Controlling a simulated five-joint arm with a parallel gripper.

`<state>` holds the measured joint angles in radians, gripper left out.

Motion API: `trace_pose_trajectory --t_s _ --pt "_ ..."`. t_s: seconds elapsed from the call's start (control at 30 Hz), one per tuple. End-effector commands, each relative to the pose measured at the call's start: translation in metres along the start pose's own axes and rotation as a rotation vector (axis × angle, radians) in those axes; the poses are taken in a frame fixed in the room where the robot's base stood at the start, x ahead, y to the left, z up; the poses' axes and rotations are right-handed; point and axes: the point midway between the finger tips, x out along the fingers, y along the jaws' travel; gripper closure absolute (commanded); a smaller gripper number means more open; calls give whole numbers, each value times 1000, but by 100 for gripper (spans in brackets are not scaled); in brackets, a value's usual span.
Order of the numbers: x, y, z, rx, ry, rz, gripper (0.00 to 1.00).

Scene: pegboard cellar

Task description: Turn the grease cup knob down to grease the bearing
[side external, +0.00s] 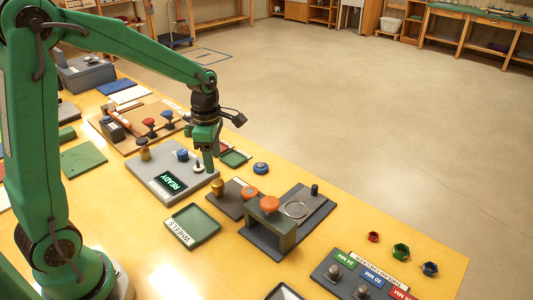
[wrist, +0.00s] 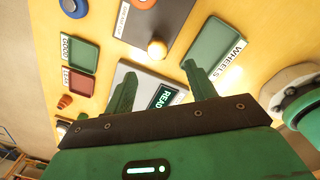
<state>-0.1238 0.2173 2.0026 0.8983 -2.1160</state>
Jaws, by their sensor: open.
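My gripper (side external: 208,165) points down over the right part of a grey panel with a lit READY display (side external: 170,182). In the wrist view its two fingers (wrist: 158,70) are spread apart with nothing between them. A brass knob (side external: 217,187) stands near the left corner of a dark labelled plate (side external: 236,208), just beyond the fingers; the wrist view shows this rounded brass top (wrist: 157,48) ahead of them. An orange knob (side external: 249,193) is on the same plate. I cannot tell for certain which knob is the grease cup's, and no bearing is clearly identifiable.
A grey block with an orange knob (side external: 269,204) stands to the right, near a metal ring (side external: 296,209). A green WHEELS tray (side external: 192,227) lies in front. Red and blue knobs (side external: 168,116) stand on a wooden board behind.

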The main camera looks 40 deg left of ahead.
Motion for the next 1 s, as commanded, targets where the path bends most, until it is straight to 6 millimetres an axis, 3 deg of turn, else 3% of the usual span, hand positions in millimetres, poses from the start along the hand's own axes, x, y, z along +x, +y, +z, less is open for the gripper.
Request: trace_pose_trajectory --t_s 0.2,0.57,1.0 --pt "12 7 1 -112 13 -19 44" --pt "19 7 1 -118 14 -21 44" --pt "67 5 0 -117 15 -22 44"
